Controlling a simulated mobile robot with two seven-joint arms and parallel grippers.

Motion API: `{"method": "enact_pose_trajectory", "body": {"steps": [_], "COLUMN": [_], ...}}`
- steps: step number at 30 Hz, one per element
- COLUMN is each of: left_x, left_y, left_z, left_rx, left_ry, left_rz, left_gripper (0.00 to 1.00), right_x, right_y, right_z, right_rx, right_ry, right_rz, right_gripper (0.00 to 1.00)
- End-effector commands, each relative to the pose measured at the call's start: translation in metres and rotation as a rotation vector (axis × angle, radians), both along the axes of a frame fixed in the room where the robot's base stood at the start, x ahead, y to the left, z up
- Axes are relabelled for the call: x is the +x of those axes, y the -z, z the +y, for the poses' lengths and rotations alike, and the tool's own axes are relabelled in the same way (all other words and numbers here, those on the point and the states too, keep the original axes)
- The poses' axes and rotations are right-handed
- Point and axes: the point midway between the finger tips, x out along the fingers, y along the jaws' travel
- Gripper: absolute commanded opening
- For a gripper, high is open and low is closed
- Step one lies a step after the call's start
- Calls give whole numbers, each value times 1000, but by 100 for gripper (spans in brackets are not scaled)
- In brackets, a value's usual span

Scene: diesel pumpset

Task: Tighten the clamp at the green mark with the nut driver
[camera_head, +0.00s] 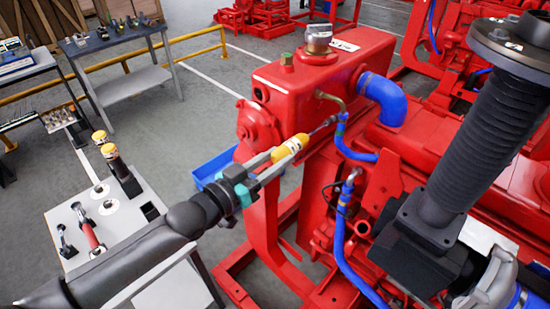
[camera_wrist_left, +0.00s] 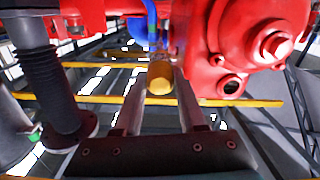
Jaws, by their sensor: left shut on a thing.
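My left gripper (camera_head: 281,157) is shut on the yellow handle of the nut driver (camera_head: 292,145). The driver's thin shaft points up and right toward the upper end of a thin blue hose (camera_head: 341,135) beside the red tank. A small green mark (camera_head: 342,116) shows there, close to the driver's tip. I cannot tell whether the tip touches the clamp. In the left wrist view, the round yellow handle end (camera_wrist_left: 160,77) sits between the two fingers, and the handle hides the shaft and tip. The blue hose (camera_wrist_left: 152,22) runs above it. My right gripper is not in view.
The red tank (camera_head: 330,75) and a thick blue elbow hose (camera_head: 385,98) are close to the driver. A black ribbed pipe (camera_head: 480,140) rises at right. A grey-white tool table (camera_head: 105,215) stands lower left, with a blue tray (camera_head: 212,166) behind my arm.

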Motion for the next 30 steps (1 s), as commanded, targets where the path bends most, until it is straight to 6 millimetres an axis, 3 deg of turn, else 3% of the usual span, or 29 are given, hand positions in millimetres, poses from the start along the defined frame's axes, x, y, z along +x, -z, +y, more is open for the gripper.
{"method": "enact_pose_trajectory", "body": {"steps": [30], "left_x": [7], "left_y": [-1], "left_z": [-7], "left_rx": [-1], "left_ry": [0], "left_rz": [-3], "left_gripper": [0], "right_x": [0], "right_y": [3], "right_z": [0], "right_rx": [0], "right_ry": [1], "right_rz": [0], "right_gripper": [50]}}
